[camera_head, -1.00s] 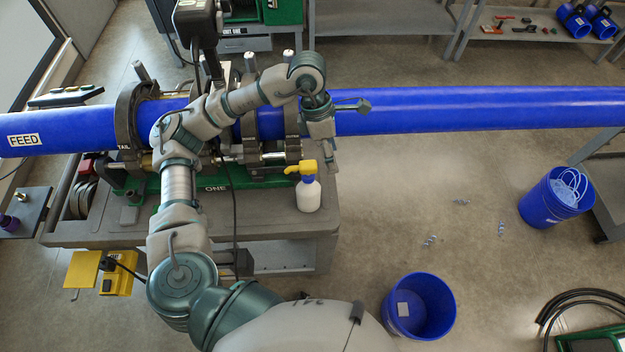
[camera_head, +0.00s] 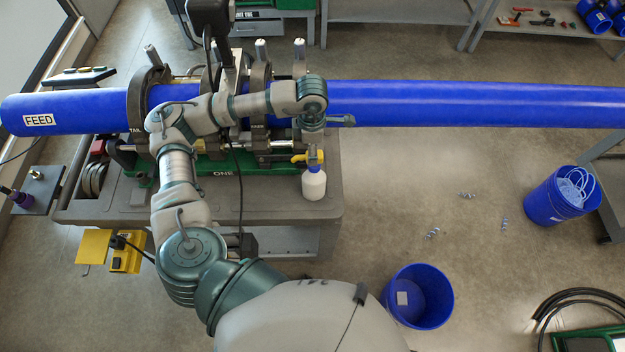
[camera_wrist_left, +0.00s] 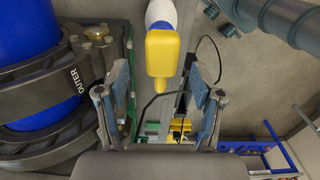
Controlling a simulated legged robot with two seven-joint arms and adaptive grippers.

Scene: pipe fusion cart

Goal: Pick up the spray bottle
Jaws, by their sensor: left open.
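The spray bottle (camera_head: 314,184) has a white body and a yellow spray head. It stands upright at the right end of the cart top, in front of the pipe clamps. My left gripper (camera_head: 314,152) is right at its yellow head and partly covers it in the head view. In the left wrist view, the two fingers of my left gripper (camera_wrist_left: 160,72) are open, with the yellow spray head (camera_wrist_left: 161,52) between them. Gaps show on both sides, so the fingers do not grip it. My right gripper is out of view.
A long blue pipe (camera_head: 450,103) runs across behind the bottle, through dark clamps (camera_head: 258,100) on the cart (camera_head: 255,208). Blue bins (camera_head: 418,310) stand on the floor at the right. The cart's edge is close to the bottle. A black cable hangs left of it.

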